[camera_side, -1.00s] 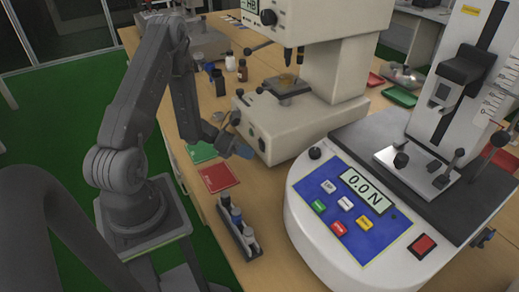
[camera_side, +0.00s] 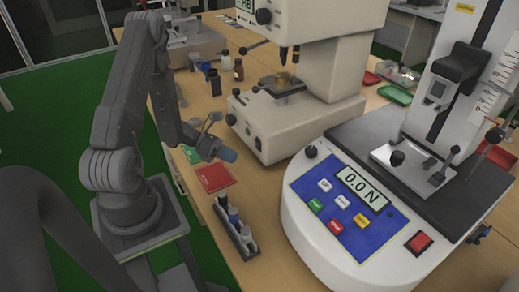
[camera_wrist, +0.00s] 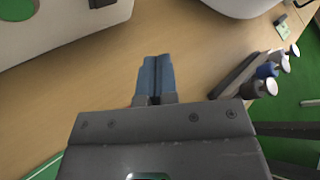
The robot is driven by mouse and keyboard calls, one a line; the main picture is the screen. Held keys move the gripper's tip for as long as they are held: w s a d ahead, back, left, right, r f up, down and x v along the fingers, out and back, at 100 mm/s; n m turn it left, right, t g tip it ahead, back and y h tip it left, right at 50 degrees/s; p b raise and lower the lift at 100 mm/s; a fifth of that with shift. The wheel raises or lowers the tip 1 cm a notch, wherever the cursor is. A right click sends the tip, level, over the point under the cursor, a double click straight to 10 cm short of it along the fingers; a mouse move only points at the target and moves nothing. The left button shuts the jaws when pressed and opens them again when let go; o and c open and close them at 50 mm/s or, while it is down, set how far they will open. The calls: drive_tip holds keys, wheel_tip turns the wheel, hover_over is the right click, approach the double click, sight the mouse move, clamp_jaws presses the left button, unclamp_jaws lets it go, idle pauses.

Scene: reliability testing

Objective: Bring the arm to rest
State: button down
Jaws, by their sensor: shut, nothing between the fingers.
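My gripper (camera_side: 227,155) hangs over the wooden table, above and just behind the red mat, with nothing in it. In the wrist view its two blue fingertips (camera_wrist: 155,75) are together, with bare table beyond them. My arm stands at the left of the side view, its upper links raised and its forearm angled down to the gripper.
A red mat (camera_side: 214,178) and a partly hidden green mat (camera_side: 191,155) lie near the gripper. A rack (camera_side: 234,231) holding several small cylinders stands at the table edge. A hardness tester (camera_side: 278,140) and a force tester (camera_side: 330,235) stand to the right.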

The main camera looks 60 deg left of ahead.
drive_tip(key=d+r+m+g+y, duration=0.1)
drive_tip(key=d+r+m+g, duration=0.7)
drive_tip(key=d+r+m, duration=0.7)
drive_tip(key=s+d+r+m+t+y, duration=0.2)
drive_tip(key=s+r+m+y, duration=0.2)
drive_tip(key=r+m, duration=0.3)
drive_tip(key=s+d+r+m+t+y, duration=0.2)
drive_tip(key=s+r+m+y, duration=0.2)
drive_tip(key=r+m, duration=0.3)
drive_tip(key=s+m, duration=0.1)
drive_tip(key=m, duration=0.3)
drive_tip(key=shift+s+y, duration=0.25)
drive_tip(key=shift+y, duration=0.05)
